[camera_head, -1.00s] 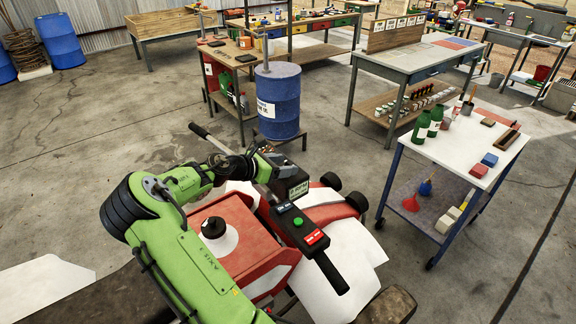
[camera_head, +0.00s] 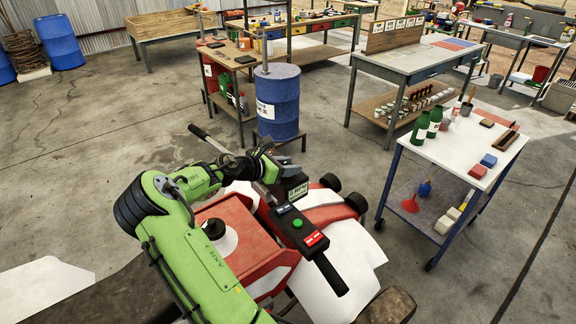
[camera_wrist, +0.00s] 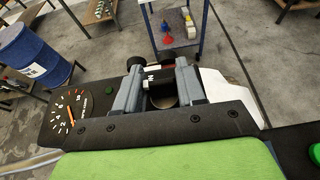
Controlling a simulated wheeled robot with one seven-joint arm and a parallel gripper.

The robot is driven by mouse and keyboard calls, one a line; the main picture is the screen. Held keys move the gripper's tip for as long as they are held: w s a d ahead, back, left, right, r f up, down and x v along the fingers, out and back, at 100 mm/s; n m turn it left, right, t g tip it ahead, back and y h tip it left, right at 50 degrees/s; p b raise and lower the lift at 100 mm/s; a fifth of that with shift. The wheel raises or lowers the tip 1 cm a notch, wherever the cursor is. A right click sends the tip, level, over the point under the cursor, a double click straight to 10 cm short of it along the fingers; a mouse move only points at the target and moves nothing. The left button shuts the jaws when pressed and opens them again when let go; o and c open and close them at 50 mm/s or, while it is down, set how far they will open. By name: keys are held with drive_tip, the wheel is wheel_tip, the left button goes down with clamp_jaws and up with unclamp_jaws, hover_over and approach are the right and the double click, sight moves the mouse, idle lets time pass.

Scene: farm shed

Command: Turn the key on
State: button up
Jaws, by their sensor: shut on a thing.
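The key (camera_wrist: 159,76) is a dark piece with a white mark, seen in the wrist view between the two grey fingers of my gripper (camera_wrist: 157,82). The fingers are shut on it, and they hide its sides. It stands at the dark instrument panel (camera_wrist: 92,100), beside a dial with an orange needle (camera_wrist: 70,116). In the head view my gripper (camera_head: 266,168) is at the panel of the red and white vehicle (camera_head: 331,216). The key itself is hidden there. I cannot tell how far it is turned.
A blue drum (camera_head: 278,100) stands behind. A white-topped cart (camera_head: 462,150) with green bottles stands at the right. The floor at the left is open.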

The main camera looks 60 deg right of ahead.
drive_tip(key=shift+r+p, duration=0.1)
drive_tip(key=shift+p, duration=0.2)
drive_tip(key=shift+r+m+g+y+p, duration=0.15)
drive_tip(key=shift+m+g+y+p, duration=0.25)
drive_tip(key=shift+m+g+p, duration=0.5)
drive_tip(key=m+g+y+p, duration=0.1)
drive_tip(key=p, duration=0.2)
drive_tip(key=shift+m+g+y, duration=0.3)
drive_tip(key=shift+m+y, duration=0.1)
drive_tip(key=shift+d+f+m+g+y+p, duration=0.1)
drive_tip(key=shift+m+g+y+p, duration=0.1)
drive_tip(key=shift+m+g+y, duration=0.25)
drive_tip(key=shift+f+m+g+y+p, duration=0.15)
drive_tip(key=shift+m+g+y, duration=0.1)
drive_tip(key=shift+m+y, duration=0.25)
drive_tip(key=shift+m+g+y+b, duration=0.3)
drive_tip(key=shift+m+g+y, duration=0.2)
drive_tip(key=shift+m+y, duration=0.3)
drive_tip(key=o, duration=1)
drive_tip(key=shift+c, duration=0.2)
